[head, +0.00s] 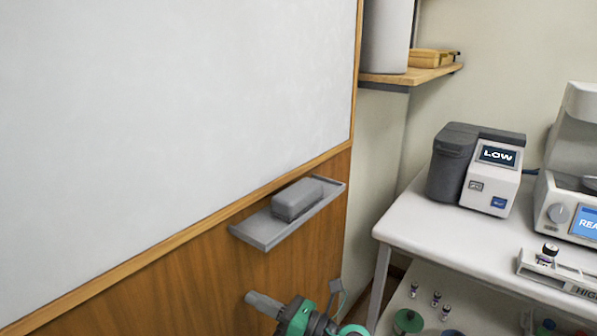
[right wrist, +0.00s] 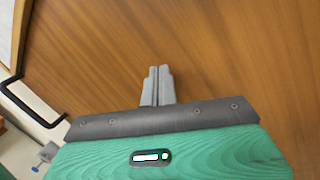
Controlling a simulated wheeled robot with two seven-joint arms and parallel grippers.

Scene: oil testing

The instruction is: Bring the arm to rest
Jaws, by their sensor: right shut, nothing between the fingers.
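My right gripper (head: 265,304) shows at the bottom of the head view, below the whiteboard's tray and in front of the wood panel. Its grey fingers also show in the right wrist view (right wrist: 157,84). They are together, with nothing between them, and the wood panel (right wrist: 220,50) fills most of the view behind them. My left gripper is not in either view.
A grey tray (head: 265,232) with a grey eraser (head: 297,199) juts out below the whiteboard (head: 170,110). At the right, a white table (head: 425,225) bears a device reading "LOW" (head: 492,180), another instrument (head: 575,150) and a rack (head: 555,272). Several small vials stand on the lower shelf.

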